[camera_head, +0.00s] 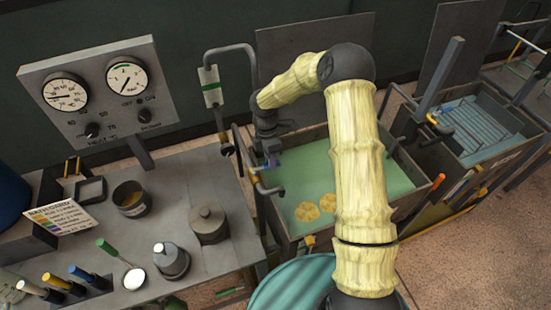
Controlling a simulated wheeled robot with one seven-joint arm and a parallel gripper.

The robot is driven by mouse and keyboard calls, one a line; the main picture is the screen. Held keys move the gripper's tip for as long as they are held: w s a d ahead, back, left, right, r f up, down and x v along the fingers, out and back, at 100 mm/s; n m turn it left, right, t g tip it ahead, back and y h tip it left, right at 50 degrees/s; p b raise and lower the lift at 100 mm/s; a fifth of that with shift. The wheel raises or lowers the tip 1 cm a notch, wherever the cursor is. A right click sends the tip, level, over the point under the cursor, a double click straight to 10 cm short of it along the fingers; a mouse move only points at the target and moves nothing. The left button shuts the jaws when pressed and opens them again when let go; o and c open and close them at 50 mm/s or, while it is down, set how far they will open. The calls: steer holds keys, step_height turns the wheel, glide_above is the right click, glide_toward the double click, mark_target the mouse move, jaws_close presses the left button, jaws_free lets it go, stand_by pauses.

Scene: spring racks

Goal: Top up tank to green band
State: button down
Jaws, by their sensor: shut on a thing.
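The tank (425,192) is a grey open trough of pale green liquid, right of the bench. Two yellow flower-shaped pieces (318,207) show in the liquid. A pipe with a tap (262,186) stands at its left rim, with a blue handle (270,163). My gripper (268,148) points down at this tap and is shut on the blue handle, its fingertips small and partly hidden. The level on the gauge is too small to read. My yellow-sleeved arm hides the tank's middle.
A panel (100,92) with two dials and knobs stands at the bench's back. The bench (215,260) holds a card (62,214), tins, a lidded pot (208,225) and several handled tools.

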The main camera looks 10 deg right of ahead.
steer(key=shift+w+r, duration=0.15)
steer(key=shift+w, duration=0.05)
steer(key=c, duration=1.3)
jaws_free()
steer(key=shift+a, duration=0.1)
steer(key=shift+s, duration=0.1)
steer(key=w+r+b, duration=0.3)
steer(key=r+b, duration=0.1)
steer(key=r, duration=1.3)
steer(key=shift+a, duration=0.4)
steer(key=shift+w+f, duration=0.1)
steer(key=shift+w, duration=0.05)
